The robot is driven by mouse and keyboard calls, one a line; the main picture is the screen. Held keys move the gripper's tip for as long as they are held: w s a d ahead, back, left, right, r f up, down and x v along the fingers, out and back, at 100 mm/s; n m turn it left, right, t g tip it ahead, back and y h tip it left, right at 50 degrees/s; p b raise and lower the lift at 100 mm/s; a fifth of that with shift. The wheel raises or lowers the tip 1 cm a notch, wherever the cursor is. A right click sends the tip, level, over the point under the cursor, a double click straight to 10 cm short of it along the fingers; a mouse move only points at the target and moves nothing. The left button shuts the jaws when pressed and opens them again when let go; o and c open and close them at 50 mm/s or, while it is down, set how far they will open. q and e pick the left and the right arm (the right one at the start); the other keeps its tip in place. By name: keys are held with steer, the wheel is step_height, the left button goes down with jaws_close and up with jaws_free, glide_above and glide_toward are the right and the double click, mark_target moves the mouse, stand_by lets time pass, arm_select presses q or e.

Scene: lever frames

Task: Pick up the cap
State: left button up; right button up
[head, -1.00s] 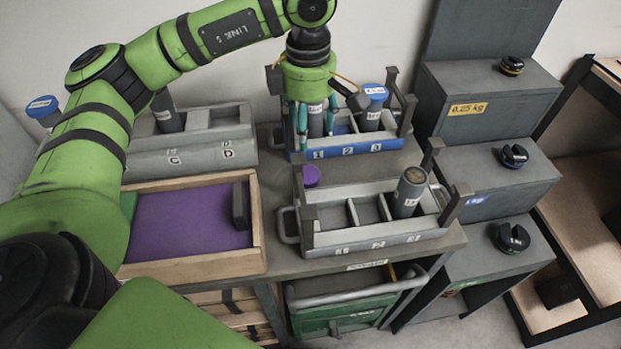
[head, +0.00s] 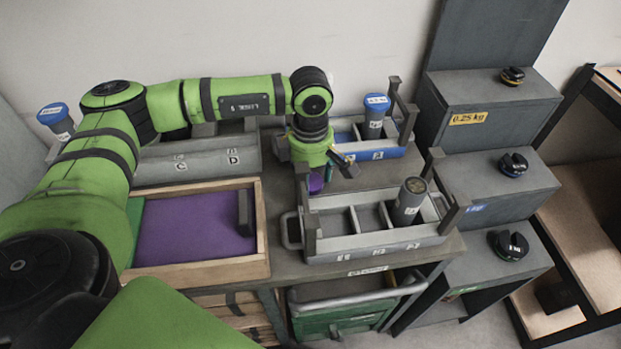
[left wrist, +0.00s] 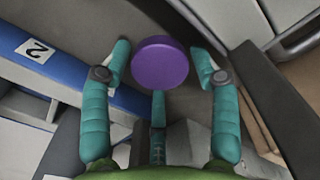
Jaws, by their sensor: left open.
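The purple cap (head: 316,184) is on the grey table between the blue rack and the grey rack, partly hidden by my left gripper in the head view. The left wrist view shows the cap (left wrist: 160,62) as a round purple disc. My left gripper (head: 322,178) is just above the cap, pointing down. In the left wrist view its teal fingers (left wrist: 161,68) are open, one on each side of the cap and a third below it in the picture. They appear apart from the cap. My right gripper is not in view.
The blue rack (head: 380,154) holds a blue-capped tube (head: 375,117). The grey rack (head: 375,241) in front holds an uncapped-looking grey tube (head: 407,205). Their upright end posts stand close to the cap. A purple-lined wooden tray (head: 262,235) lies to the left.

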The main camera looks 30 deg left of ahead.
arm_select(q)
steer(key=c, duration=0.6)
